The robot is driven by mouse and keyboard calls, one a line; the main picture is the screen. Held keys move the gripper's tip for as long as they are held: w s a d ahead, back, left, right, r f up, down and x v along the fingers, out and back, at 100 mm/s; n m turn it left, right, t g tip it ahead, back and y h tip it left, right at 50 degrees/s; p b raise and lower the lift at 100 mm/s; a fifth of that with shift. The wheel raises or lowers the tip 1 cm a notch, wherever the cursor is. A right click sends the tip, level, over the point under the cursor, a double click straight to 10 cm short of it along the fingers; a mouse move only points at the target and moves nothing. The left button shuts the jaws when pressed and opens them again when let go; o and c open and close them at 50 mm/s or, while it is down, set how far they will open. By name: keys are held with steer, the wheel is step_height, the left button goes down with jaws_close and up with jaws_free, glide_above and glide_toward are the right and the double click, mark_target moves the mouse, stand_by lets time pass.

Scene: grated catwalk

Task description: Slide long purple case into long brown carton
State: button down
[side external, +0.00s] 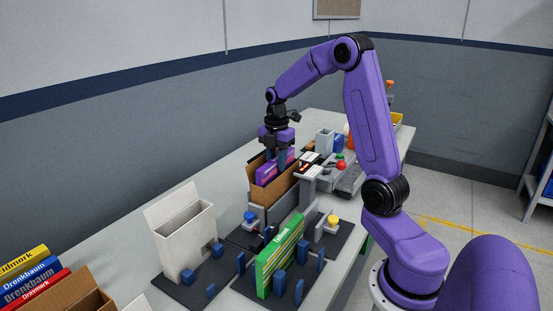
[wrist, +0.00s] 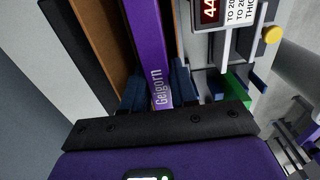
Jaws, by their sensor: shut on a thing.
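The long purple case (side external: 268,171) stands upright inside the open top of the long brown carton (side external: 272,193), its upper part above the rim in the side view. In the wrist view the purple case (wrist: 148,45) runs lengthwise with the lettering "Geigorn", beside a brown carton wall (wrist: 97,40). My gripper (side external: 276,158) is above the carton and shut on the purple case, with its blue fingers (wrist: 154,95) on both sides of it. How deep the case sits is hidden by the carton walls.
A white open carton (side external: 184,240) and a green case (side external: 280,256) stand in front among blue pegs. A display unit (wrist: 208,12) and yellow button (wrist: 272,34) are right of the carton. Grey fixtures and a red ball (side external: 341,165) stand further right. Books and another brown box (side external: 78,293) are front left.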

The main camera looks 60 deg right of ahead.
stand_by(0.4)
steer(key=c, duration=0.8)
jaws_free()
steer(key=shift+w+r, duration=0.1)
steer(key=shift+w, duration=0.05)
